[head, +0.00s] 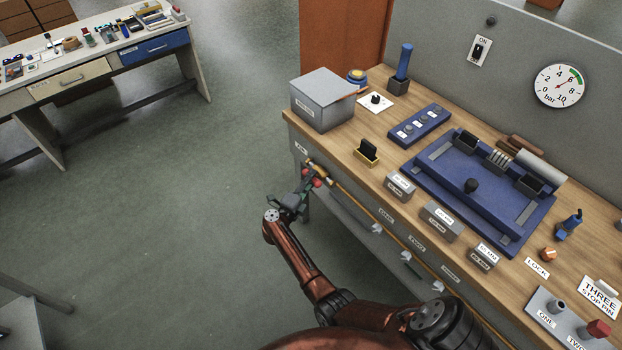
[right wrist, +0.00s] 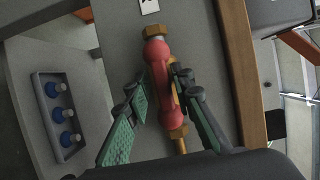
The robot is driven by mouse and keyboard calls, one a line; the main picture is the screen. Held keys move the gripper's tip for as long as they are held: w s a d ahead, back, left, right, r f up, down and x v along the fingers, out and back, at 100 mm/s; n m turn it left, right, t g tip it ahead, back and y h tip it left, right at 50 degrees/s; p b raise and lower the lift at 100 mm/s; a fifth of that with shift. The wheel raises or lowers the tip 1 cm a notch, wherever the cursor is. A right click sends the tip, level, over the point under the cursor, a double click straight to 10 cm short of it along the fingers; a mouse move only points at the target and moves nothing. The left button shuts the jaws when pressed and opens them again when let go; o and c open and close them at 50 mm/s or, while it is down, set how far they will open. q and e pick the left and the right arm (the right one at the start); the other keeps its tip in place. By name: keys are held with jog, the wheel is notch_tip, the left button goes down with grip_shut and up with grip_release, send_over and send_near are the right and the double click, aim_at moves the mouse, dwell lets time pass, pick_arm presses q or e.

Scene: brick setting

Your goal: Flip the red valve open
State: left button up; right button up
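The red valve (right wrist: 159,70) sits on a brass pipe with brass nuts, along the front of the workbench. In the head view it shows as small red and brass parts (head: 317,181) below the bench's left front corner. My right gripper (head: 299,197) is right at it. In the right wrist view the green-padded fingers of this gripper (right wrist: 157,82) stand on both sides of the red handle, apart from each other. A gap shows on the left side; the right finger overlaps the handle's edge, and I cannot tell whether it touches. My left gripper is not in view.
The wooden workbench (head: 372,118) carries a grey box (head: 323,99), a blue fixture (head: 480,190) and small labelled blocks. A pressure gauge (head: 559,86) hangs on the grey back panel. A tray with blue knobs (right wrist: 57,115) shows in the wrist view.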

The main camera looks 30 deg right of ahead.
jog(key=shift+o, duration=0.6)
jog(key=shift+r, duration=0.1)
jog(key=v, duration=0.7)
jog(key=shift+a, duration=0.2)
